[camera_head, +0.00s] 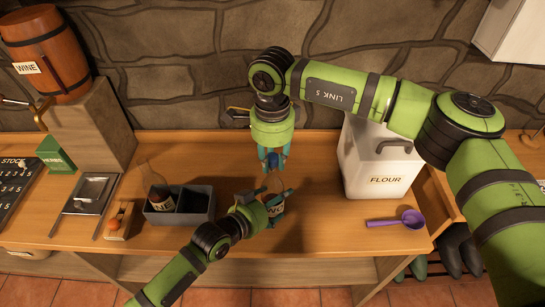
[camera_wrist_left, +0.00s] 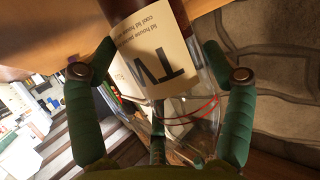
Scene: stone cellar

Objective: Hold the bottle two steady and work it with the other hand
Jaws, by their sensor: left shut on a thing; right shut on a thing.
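Bottle two (camera_head: 275,184) is clear glass with a cream label and stands upright at the middle of the counter. My left gripper (camera_head: 279,203) is shut around its labelled body from the left. In the left wrist view the bottle (camera_wrist_left: 155,50) sits between the two green fingers of that gripper (camera_wrist_left: 160,90), its label and dark contents showing. My right gripper (camera_head: 272,160) points straight down from above and is shut at the bottle's top. Its fingers hide the top, so I cannot see a cap or stopper.
A grey divided crate (camera_head: 178,215) holds another bottle (camera_head: 158,192) to the left. A flour bin (camera_head: 380,168) and a purple scoop (camera_head: 398,221) are to the right. A small wooden holder (camera_head: 120,222) and metal tray (camera_head: 90,194) lie farther left.

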